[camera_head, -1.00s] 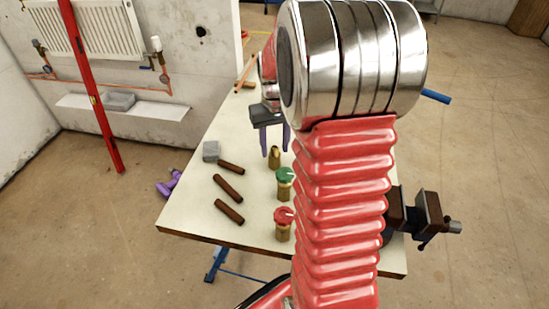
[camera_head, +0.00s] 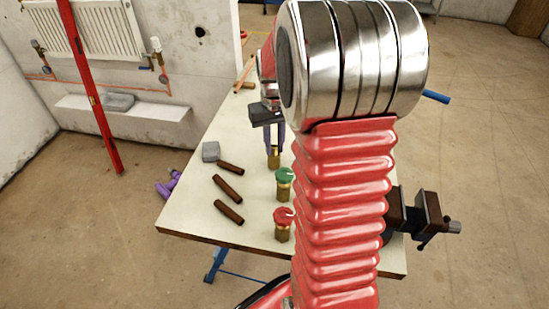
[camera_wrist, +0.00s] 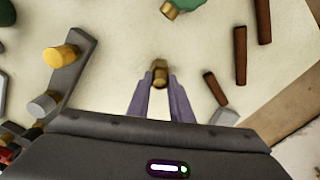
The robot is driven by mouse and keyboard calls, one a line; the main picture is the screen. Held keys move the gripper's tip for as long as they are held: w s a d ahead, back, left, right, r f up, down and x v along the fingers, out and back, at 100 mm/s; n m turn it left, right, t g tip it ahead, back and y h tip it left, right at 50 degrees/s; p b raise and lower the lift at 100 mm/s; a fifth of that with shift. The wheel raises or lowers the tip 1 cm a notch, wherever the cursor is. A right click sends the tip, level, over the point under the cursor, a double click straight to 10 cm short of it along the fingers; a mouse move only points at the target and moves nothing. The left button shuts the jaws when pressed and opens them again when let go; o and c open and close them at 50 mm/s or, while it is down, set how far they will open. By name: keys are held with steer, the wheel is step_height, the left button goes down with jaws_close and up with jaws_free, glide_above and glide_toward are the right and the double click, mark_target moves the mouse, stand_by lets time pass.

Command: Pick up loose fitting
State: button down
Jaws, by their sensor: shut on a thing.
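The loose fitting (camera_head: 274,160) is a small brass piece standing on the workbench (camera_head: 190,215). In the wrist view the brass fitting (camera_wrist: 160,72) sits between the tips of my gripper's two purple fingers. My gripper (camera_head: 274,146) points down from above and is shut on the fitting's upper part. In the wrist view my gripper (camera_wrist: 160,80) has a finger on either side of it. The fitting appears upright and low at the bench top; I cannot tell whether it touches the surface.
A green-capped valve (camera_head: 284,184) and a red-capped valve (camera_head: 283,223) stand close in front of the fitting. Several brown tubes (camera_head: 228,189) and a grey block (camera_head: 211,151) lie to the left. A vise (camera_head: 428,217) is at the right edge. My arm hides the bench's middle right.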

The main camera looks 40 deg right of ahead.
steer(key=shift+r, duration=0.65)
steer(key=shift+r, duration=0.7)
steer(key=shift+r, duration=2.2)
